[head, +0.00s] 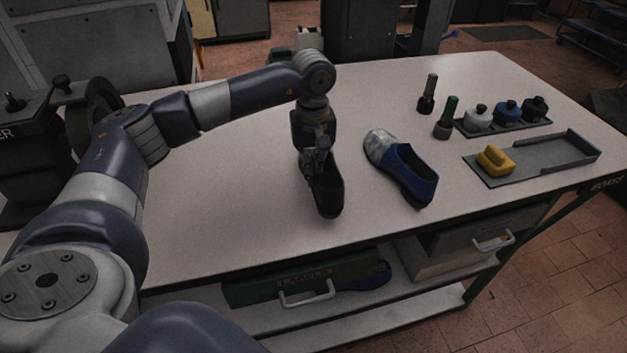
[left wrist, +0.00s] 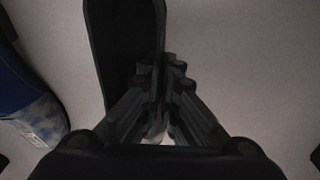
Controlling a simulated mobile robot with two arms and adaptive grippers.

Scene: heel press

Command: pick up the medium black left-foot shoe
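The black shoe (head: 329,198) is near the middle of the table, its heel end toward the front edge. My left gripper (head: 318,158) reaches down over it from above and hides part of it. In the left wrist view the black shoe (left wrist: 118,45) runs up from the fingers, and the left gripper's fingertips (left wrist: 164,72) are close together with the shoe's side edge between them. The gripper looks shut on that edge. I cannot tell whether the sole touches the table. My right gripper is not in view.
A blue shoe with a grey toe (head: 405,168) lies right of the black shoe. Further right are two dark bottles, a tray of several jars (head: 505,118) and a grey tray (head: 570,158) with a yellow block (head: 495,159). The table's left part (head: 220,180) is clear.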

